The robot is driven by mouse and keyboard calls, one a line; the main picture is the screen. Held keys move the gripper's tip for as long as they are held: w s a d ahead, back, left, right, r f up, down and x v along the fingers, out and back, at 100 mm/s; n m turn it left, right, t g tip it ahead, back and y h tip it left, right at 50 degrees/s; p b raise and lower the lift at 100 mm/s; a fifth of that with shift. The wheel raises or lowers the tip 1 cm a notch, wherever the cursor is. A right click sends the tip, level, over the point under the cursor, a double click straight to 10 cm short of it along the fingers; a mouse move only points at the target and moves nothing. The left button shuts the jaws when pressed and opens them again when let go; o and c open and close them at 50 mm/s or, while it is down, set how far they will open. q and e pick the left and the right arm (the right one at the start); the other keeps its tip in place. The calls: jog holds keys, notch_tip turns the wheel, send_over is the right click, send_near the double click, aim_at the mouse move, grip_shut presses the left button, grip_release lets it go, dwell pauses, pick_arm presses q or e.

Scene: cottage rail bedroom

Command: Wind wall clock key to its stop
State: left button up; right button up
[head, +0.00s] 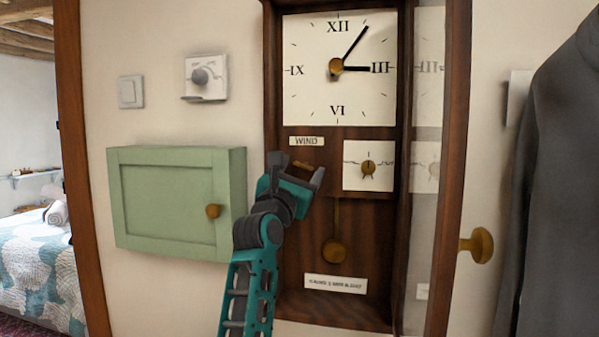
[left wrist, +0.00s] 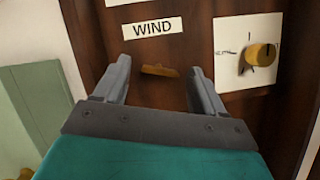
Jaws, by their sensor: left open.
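The wall clock (head: 338,237) is a dark wooden case with a white dial and its glass door swung open to the right. A WIND label (head: 307,141) sits under the dial and also shows in the left wrist view (left wrist: 152,28). The brass winding key (left wrist: 160,71) is just below that label, its bar nearly level. My left gripper (head: 307,172) is in front of the key and partly hides it in the head view. In the left wrist view its open fingers (left wrist: 158,85) stand either side of the key, with gaps on both sides. My right gripper is not in view.
A small brass knob on a white plate (head: 368,168) is right of the key. The pendulum (head: 335,251) hangs below. A green cabinet (head: 170,200) juts out left of the clock. The open glass door (head: 429,110) with a brass knob (head: 477,245) bounds the right.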

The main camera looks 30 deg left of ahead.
pick_arm(q)
jog(key=shift+c, duration=0.2)
jog(key=c, duration=1)
jog(key=shift+m, duration=0.5)
